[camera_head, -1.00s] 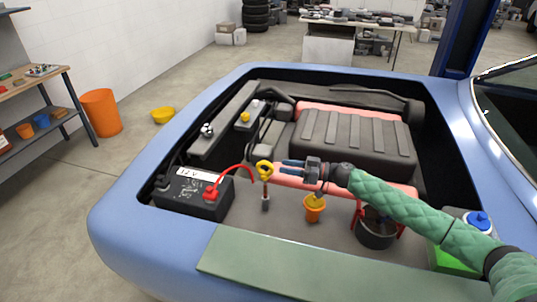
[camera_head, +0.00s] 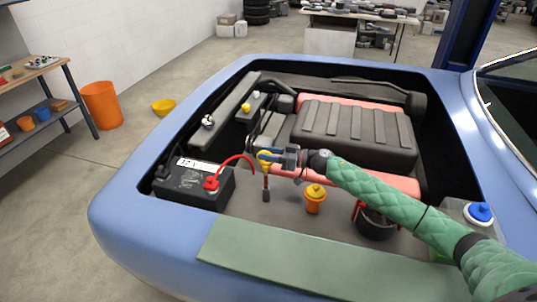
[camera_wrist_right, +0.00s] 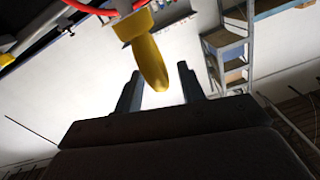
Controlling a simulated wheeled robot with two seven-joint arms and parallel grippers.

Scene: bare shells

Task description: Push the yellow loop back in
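The yellow loop (camera_head: 264,156) stands up from a short dark tube (camera_head: 266,188) in the engine bay, right of the battery. My right gripper (camera_head: 277,157) reaches it from the right, its fingertips at the loop. In the right wrist view the yellow loop (camera_wrist_right: 152,62) comes between the two spread fingertips (camera_wrist_right: 158,88), with a gap on each side. The gripper is open and not closed on it. The loop's lower end is partly unclear behind the fingers. My left gripper is not in view.
A black battery (camera_head: 193,188) with a red cable (camera_head: 236,158) stands to the left of the loop. An orange cap (camera_head: 315,198) is to the right, below my arm. The ribbed engine cover (camera_head: 355,130) lies behind. A green-grey front panel (camera_head: 300,262) lies along the near edge.

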